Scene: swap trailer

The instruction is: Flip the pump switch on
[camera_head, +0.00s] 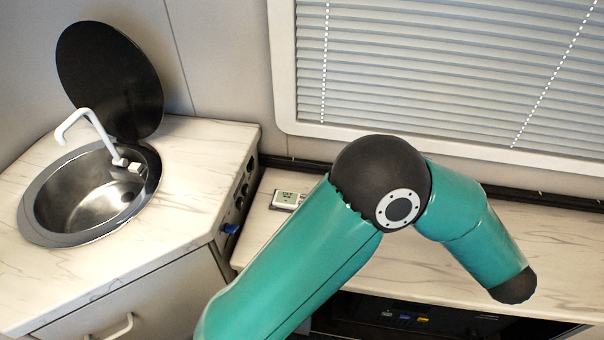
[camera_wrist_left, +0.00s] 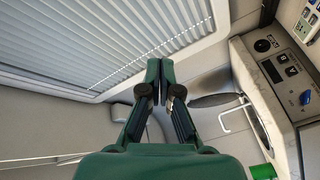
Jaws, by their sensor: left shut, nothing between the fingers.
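The control panel (camera_head: 243,192) is on the right side wall of the sink cabinet in the head view, seen at a steep angle. In the left wrist view the panel (camera_wrist_left: 291,84) is at the right, with a round black socket (camera_wrist_left: 262,45), dark rocker switches (camera_wrist_left: 280,64) and a blue knob (camera_wrist_left: 305,97). The blue knob (camera_head: 230,228) also shows in the head view. I cannot read which switch is the pump's or its position. My left gripper (camera_wrist_left: 153,66) is shut and empty, apart from the panel, with the blind behind it. My right gripper is not in view.
A round sink (camera_head: 95,195) with a raised black lid (camera_head: 110,75) and white faucet (camera_head: 88,125) stands left. A small display device (camera_head: 287,199) lies on the right counter (camera_head: 440,262). My teal arm crosses above that counter. A window blind (camera_head: 440,70) is behind.

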